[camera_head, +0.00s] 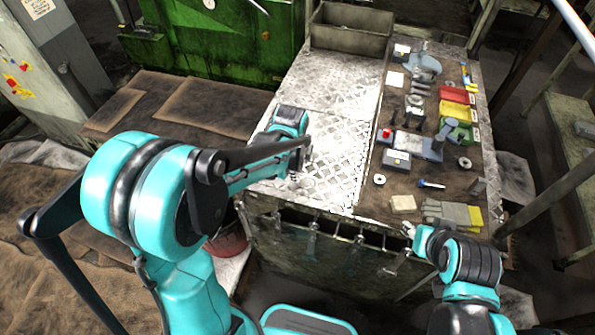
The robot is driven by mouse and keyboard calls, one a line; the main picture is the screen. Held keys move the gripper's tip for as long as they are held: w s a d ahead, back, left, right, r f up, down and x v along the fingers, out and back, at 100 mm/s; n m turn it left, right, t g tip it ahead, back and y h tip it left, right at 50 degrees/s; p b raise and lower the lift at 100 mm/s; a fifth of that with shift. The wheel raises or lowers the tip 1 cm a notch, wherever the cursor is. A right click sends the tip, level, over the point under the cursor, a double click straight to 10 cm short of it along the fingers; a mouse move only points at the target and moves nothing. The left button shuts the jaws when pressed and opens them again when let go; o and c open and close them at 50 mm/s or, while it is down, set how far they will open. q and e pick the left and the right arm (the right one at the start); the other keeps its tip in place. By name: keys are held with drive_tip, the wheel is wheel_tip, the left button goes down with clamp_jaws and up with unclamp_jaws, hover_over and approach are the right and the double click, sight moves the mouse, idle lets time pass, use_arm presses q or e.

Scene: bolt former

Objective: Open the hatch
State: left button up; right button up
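No part is clearly marked as the hatch. A bright metal tread plate (338,135) covers the left part of the worktop, and a green machine body (215,45) stands behind at the top left; I cannot tell which of them holds the hatch. My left arm reaches across from the left, and my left gripper (303,160) is over the tread plate, mostly hidden by the arm's dark link. I cannot tell whether it touches the plate. My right gripper (404,251) is low at the worktop's front edge, small and partly hidden by its arm. The fingers of both are unclear.
An open metal box (350,35) stands at the back. Hooks hang along the front edge.

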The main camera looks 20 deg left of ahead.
use_arm(q)
drive_tip(key=shift+f, duration=0.2)
clamp_jaws()
